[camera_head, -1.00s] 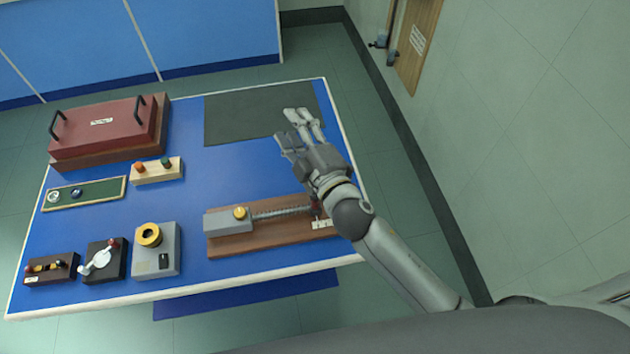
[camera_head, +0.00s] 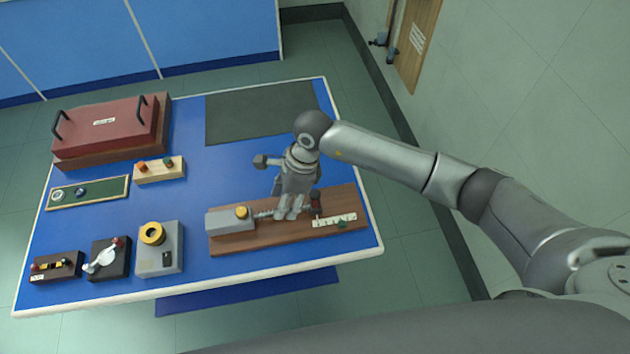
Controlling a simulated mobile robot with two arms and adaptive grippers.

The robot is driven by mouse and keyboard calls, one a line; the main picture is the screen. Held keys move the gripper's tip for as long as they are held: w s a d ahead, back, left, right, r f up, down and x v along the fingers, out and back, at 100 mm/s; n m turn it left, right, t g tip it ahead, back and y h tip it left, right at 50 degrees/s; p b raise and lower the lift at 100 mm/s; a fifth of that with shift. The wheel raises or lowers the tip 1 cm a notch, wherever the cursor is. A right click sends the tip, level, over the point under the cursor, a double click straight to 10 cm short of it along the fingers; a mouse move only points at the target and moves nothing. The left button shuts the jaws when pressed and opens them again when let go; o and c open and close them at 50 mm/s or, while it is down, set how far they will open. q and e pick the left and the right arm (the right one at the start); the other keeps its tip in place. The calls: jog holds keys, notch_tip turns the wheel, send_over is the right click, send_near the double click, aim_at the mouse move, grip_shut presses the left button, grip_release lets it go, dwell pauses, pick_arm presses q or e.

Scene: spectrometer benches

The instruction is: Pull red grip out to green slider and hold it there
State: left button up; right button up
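The red grip (camera_head: 316,198) stands upright at the right end of the spring (camera_head: 262,213), on the wooden board (camera_head: 275,239). The green slider (camera_head: 341,224) sits at the front edge of the white scale strip (camera_head: 328,219), to the right of the red grip. My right gripper (camera_head: 289,212) points down over the spring, just left of the red grip. Its fingers partly hide the spring. I cannot tell whether they touch the grip or how wide they are apart. My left gripper is not in view.
A grey block with a yellow knob (camera_head: 241,212) holds the spring's left end. A grey box with a yellow ring (camera_head: 160,255) and small switch boards stand to the left. A red lidded case (camera_head: 106,130) and dark mat (camera_head: 262,113) lie at the back.

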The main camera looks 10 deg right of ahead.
aim_at(315, 194)
jog(key=w+d+h, duration=0.1)
jog(key=d, duration=0.1)
jog(key=w+d+h, duration=0.1)
jog(key=d, duration=0.2)
jog(key=d+h, duration=0.1)
jog(key=d, duration=0.1)
jog(key=shift+w+d+n+t+h, duration=0.25)
jog(key=shift+w+n+t+h, duration=0.05)
jog(key=shift+w+h, duration=0.1)
jog(key=shift+d+f, duration=0.15)
jog(key=shift+f, duration=0.05)
notch_tip(315, 194, down, 7)
jog(key=b, duration=0.3)
jog(key=shift+r+b, duration=0.15)
jog(key=shift+b, duration=0.25)
jog(key=shift+r, duration=0.1)
grip_shut()
